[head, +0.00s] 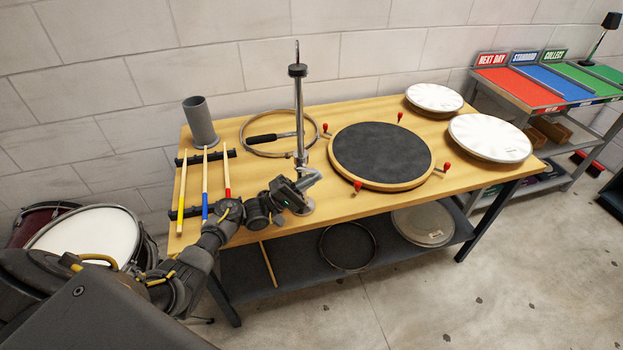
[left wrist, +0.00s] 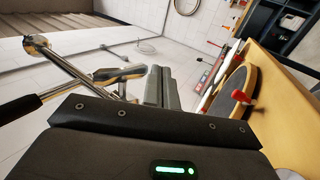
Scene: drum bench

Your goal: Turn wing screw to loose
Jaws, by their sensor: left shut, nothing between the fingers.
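A chrome stand (head: 299,115) rises upright from the wooden bench, with a dark collar near its top. Low on it is a shiny metal wing-shaped part (head: 311,175), which looks like the wing screw; my gripper partly hides this area. In the left wrist view the stand's rod (left wrist: 72,68) slants at the left and the metal wing part (left wrist: 120,73) lies just left of my fingers. My left gripper (head: 304,186) is shut and empty close beside the stand; its closed fingers show in the left wrist view (left wrist: 161,86). Whether they touch the wing part I cannot tell. My right gripper is not in view.
The bench (head: 375,206) carries a wooden hoop (head: 244,140), a grey cup (head: 199,122), drumsticks on a black rack (head: 182,190), a dark round pad (head: 382,152) with red-knobbed clamps, and two white drumheads (head: 490,137). A drum (head: 88,237) stands left of the bench.

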